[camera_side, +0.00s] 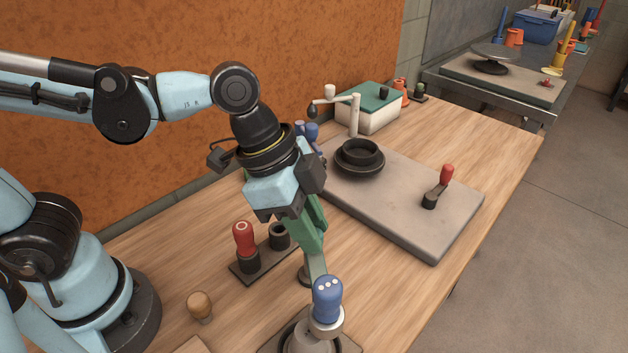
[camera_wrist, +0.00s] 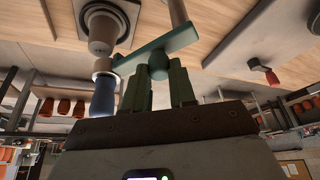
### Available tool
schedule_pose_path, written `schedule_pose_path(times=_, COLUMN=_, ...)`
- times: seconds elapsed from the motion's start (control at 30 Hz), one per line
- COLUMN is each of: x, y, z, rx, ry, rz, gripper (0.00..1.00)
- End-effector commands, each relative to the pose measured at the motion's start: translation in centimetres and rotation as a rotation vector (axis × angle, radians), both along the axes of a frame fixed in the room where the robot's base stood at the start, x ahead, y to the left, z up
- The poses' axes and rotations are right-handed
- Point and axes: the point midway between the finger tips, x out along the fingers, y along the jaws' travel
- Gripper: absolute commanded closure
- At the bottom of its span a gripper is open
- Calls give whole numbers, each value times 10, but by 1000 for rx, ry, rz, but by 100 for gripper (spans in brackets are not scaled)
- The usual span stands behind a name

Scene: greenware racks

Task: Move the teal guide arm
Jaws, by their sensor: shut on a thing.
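The teal guide arm (camera_wrist: 180,42) crosses the upper middle of the wrist view as a flat bar. A round teal knob on it sits between my green fingers. My gripper (camera_wrist: 158,76) is shut on this knob; in the side view my gripper (camera_side: 316,248) reaches down over the bar. The blue handle also shows in the wrist view (camera_wrist: 103,98). My fingers hide much of the bar in the side view.
A red knob (camera_side: 244,238) stands on a dark plate left of my gripper. A wooden knob (camera_side: 200,305) is nearer. A grey slab (camera_side: 405,215) bears a black round fixture (camera_side: 360,157) and a red-handled lever (camera_side: 446,175). The wood at front right is clear.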

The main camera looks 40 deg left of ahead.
Motion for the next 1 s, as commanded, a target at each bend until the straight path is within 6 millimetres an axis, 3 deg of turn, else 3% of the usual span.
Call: schedule_pose_path(times=1.0, x=12, y=-9, z=0, rx=0, ry=1, rz=447, gripper=100)
